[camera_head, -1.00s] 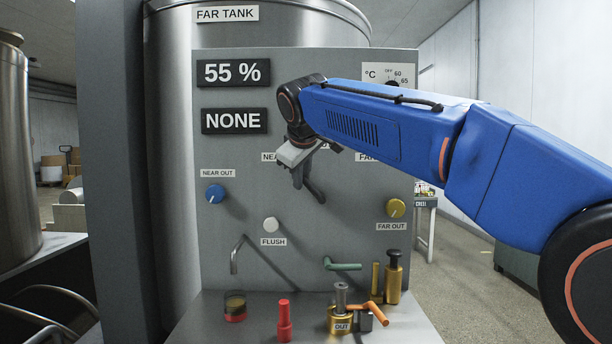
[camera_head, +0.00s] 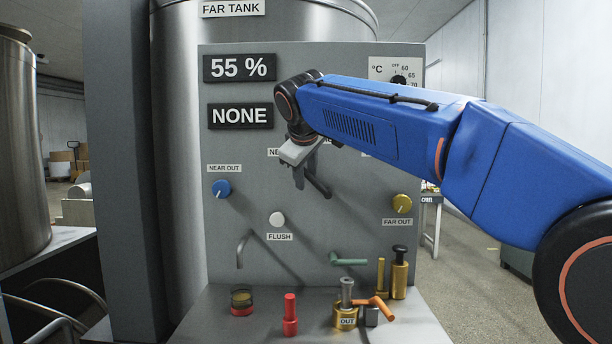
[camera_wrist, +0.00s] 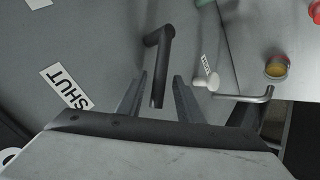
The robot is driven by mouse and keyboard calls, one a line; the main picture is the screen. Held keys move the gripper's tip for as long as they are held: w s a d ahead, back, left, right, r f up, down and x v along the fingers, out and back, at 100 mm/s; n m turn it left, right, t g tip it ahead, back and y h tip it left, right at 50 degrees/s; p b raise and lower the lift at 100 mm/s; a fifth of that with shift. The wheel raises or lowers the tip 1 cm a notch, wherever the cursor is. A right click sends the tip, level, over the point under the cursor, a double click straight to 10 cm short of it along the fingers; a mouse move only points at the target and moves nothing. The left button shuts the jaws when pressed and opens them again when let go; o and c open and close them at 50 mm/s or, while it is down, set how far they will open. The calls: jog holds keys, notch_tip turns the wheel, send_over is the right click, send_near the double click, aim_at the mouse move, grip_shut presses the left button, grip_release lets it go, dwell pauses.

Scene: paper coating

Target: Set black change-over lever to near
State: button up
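The black change-over lever (camera_wrist: 158,68) is a dark bent handle on the grey panel. In the wrist view its free end reaches down between the two fingers of my gripper (camera_wrist: 159,82), with gaps showing on both sides. My gripper is open around the lever end and is not clamped on it. In the head view my gripper (camera_head: 300,172) is in front of the panel's middle, and the dark lever (camera_head: 319,184) shows beside its fingers. My arm partly covers the labels above the lever. A "SHUT" label (camera_wrist: 68,88) shows in the wrist view. The lower display (camera_head: 240,116) reads "NONE".
On the panel are a blue knob (camera_head: 221,189), a yellow knob (camera_head: 402,204), a white flush button (camera_head: 277,219) and a green handle (camera_head: 348,261). A bent spout (camera_head: 242,248) sticks out below. The shelf holds a red bottle-shaped item (camera_head: 290,315) and brass parts (camera_head: 399,273).

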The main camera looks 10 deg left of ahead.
jog(key=v, duration=1.7)
jog(key=shift+r, duration=0.2)
jog(key=s+d+f+m+g+h, duration=0.1)
jog(key=s+d+f+m, duration=0.1)
jog(key=d+f, duration=0.65)
jog(key=s+d+f+m+g, duration=0.15)
jog(key=d+f, duration=0.35)
jog(key=d, duration=0.7)
jog(key=s+d+f+m+h, duration=0.1)
jog(key=d+f+m, duration=0.2)
jog(key=d+f, duration=0.6)
jog(key=s+d+f+m, duration=0.2)
jog(key=s+d+f, duration=0.3)
jog(key=s+f, duration=0.2)
jog(key=s+d+f+m+g, duration=0.1)
jog(key=s+d+f+m, duration=0.1)
jog(key=s+d+f, duration=0.4)
jog(key=s+d+f+m+g, duration=0.1)
jog(key=s+d+f+m, duration=0.2)
jog(key=f, duration=1.2)
jog(key=s+d, duration=0.3)
jog(key=s, duration=0.2)
jog(key=shift+s, duration=0.35)
jog(key=shift+o, duration=0.4)
jog(key=shift+r, duration=0.1)
